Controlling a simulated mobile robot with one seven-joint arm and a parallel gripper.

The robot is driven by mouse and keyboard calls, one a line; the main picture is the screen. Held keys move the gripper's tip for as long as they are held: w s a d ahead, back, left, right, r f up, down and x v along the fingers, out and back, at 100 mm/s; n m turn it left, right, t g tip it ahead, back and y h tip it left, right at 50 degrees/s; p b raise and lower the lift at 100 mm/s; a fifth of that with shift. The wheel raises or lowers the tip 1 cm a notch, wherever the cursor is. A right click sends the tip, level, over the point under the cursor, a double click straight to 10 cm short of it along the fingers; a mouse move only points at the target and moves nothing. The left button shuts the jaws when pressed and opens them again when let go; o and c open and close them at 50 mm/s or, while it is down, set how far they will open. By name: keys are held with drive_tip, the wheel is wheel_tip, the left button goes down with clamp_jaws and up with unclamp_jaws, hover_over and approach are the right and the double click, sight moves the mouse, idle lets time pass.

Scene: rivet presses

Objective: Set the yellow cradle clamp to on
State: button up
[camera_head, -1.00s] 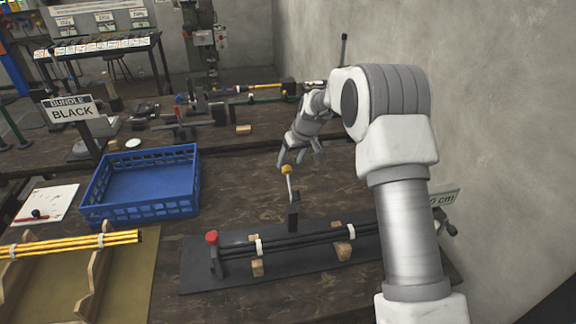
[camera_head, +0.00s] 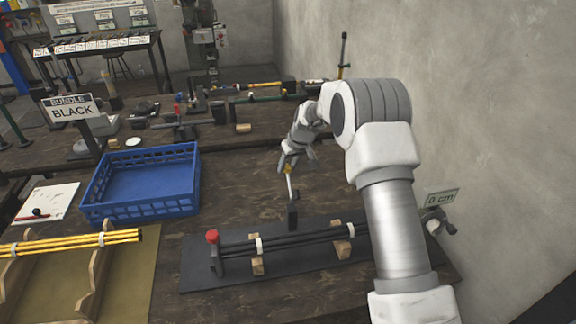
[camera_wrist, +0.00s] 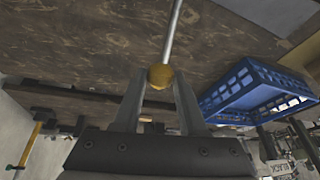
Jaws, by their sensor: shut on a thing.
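The yellow cradle clamp is a dark post (camera_head: 293,214) with a pale metal lever, standing at the back edge of a dark mat. Its lever stands nearly upright, leaning slightly left, with a yellow knob at the top. My gripper (camera_head: 289,165) is at the lever's top in the head view and partly hides the knob. In the wrist view the yellow knob (camera_wrist: 160,77) sits between my fingertips (camera_wrist: 159,84), and the lever rod (camera_wrist: 172,35) runs away from it. My gripper is shut on the knob.
Black rods (camera_head: 290,241) lie on wooden cradle blocks on the mat (camera_head: 200,280), beside a red-topped post (camera_head: 212,238). A blue crate (camera_head: 140,208) is to the left. A "BUNDLE BLACK" sign (camera_head: 72,108) stands behind it. A wall rises on the right.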

clamp_jaws()
idle(0.8)
